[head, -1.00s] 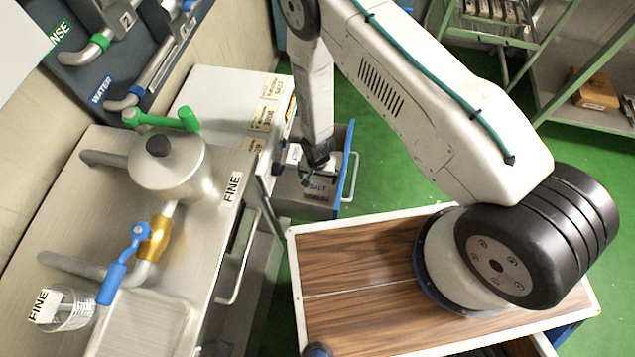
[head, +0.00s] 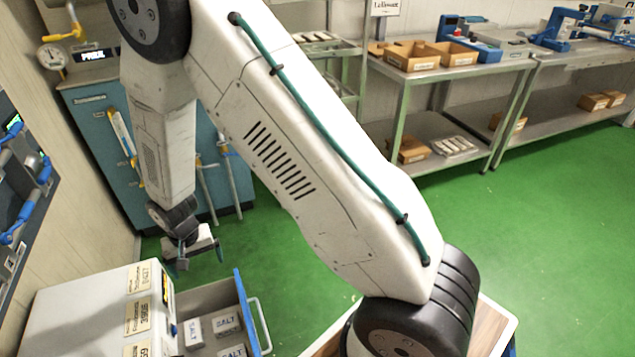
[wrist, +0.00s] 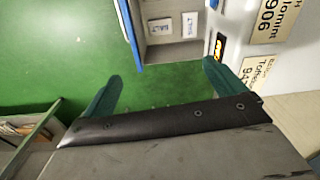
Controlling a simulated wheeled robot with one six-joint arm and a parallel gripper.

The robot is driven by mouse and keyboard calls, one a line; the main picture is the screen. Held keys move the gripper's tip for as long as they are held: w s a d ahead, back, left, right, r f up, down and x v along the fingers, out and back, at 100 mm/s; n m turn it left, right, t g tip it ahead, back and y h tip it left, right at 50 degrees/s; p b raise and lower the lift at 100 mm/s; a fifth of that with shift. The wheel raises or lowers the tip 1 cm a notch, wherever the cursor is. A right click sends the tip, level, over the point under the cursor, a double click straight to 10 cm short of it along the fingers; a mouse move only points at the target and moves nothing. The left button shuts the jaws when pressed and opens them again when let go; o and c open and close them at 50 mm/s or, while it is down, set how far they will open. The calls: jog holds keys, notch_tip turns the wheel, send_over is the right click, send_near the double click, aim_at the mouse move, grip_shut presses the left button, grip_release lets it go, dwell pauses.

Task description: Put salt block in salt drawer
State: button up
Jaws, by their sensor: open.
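The salt drawer (head: 200,298) is pulled out of the pale cabinet, near the bottom of the head view.
The pale cabinet (head: 85,310) with labels stands at lower left. A blue-grey cabinet (head: 95,140) with handles is behind my arm. Metal tables (head: 440,75) with cardboard boxes line the back right. The green floor (head: 540,210) is open at right.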

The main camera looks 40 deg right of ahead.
jog(key=s+d+r, duration=0.3)
jog(key=r, duration=0.6)
jog(key=s+d+r+n, duration=0.1)
jog(key=s+d+r, duration=0.2)
jog(key=r, duration=0.5)
jog(key=s+d+r, duration=0.3)
jog(key=r, duration=0.6)
jog(key=s+d+r, duration=0.2)
jog(key=s+r, duration=0.1)
jog(key=s, duration=0.3)
jog(key=s+d+r+n, duration=0.1)
jog(key=s+d+r, duration=0.1)
jog(key=s, duration=0.5)
jog(key=s+d+r, duration=0.2)
jog(key=s+r, duration=0.2)
jog(key=s, duration=0.3)
jog(key=shift+s+r+n+t, duration=0.2)
jog(key=shift+r+n+t, duration=0.2)
